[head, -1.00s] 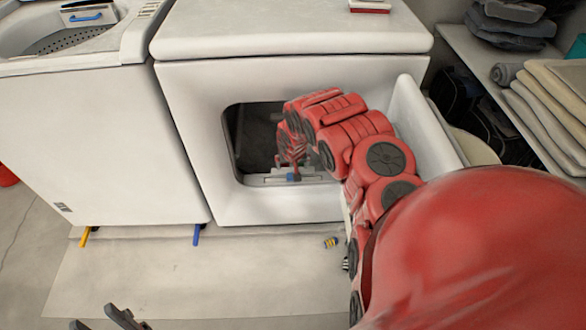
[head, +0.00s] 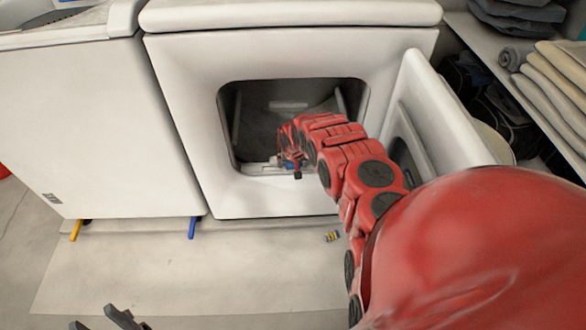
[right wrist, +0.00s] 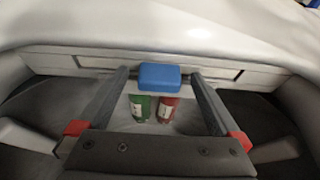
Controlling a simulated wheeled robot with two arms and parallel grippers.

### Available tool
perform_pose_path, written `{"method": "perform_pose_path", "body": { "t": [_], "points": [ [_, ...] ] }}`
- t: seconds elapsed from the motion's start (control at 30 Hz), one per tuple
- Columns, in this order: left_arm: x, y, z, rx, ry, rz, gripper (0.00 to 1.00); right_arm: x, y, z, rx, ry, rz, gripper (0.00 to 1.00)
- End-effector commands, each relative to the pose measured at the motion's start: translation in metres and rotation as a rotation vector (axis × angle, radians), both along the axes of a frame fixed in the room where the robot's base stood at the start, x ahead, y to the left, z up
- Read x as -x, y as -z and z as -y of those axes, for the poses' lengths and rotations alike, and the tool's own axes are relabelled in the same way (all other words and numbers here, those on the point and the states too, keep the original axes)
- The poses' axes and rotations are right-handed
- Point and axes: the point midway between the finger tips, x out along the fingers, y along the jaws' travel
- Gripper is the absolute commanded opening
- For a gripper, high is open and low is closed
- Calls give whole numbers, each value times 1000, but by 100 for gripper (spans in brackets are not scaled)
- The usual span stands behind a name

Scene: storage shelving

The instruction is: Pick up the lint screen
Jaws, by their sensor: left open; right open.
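The dryer's front opening (head: 335,95) is uncovered. A small blue block, which looks like the handle of the lint screen (right wrist: 160,76), sits at the slot in its lower lip. In the head view my right gripper covers most of this spot. My right gripper (head: 291,164) is at that lip. In the right wrist view its two dark fingers (right wrist: 160,74) stand apart, with the blue block between their tips. The rest of the screen is hidden. My left gripper (head: 102,320) is open and empty, low at the bottom edge, far from the dryer.
The open dryer door (head: 435,110) stands right of my right arm. A white washer (head: 95,130) stands at left. Shelves with folded towels (head: 555,90) are at right. Green (right wrist: 140,106) and red (right wrist: 168,109) labelled items show between the right fingers. A small striped item (head: 333,236) lies on the floor.

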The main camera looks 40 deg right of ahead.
Motion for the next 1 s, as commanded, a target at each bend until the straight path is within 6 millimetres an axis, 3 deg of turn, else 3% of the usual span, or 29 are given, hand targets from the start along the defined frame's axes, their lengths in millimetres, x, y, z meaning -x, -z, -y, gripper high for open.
{"method": "perform_pose_path", "body": {
  "t": [0.27,0.37,0.83,1.0],
  "points": [
    [0,2,0,0,0,0,50,-2,2,2,2,1,1,100],
    [0,2,0,0,0,0,50,-2,2,2,2,1,1,86],
    [0,2,0,0,0,0,50,-2,3,2,2,1,1,1],
    [0,2,0,0,0,0,50,-2,3,2,2,1,1,0]
  ]
}}
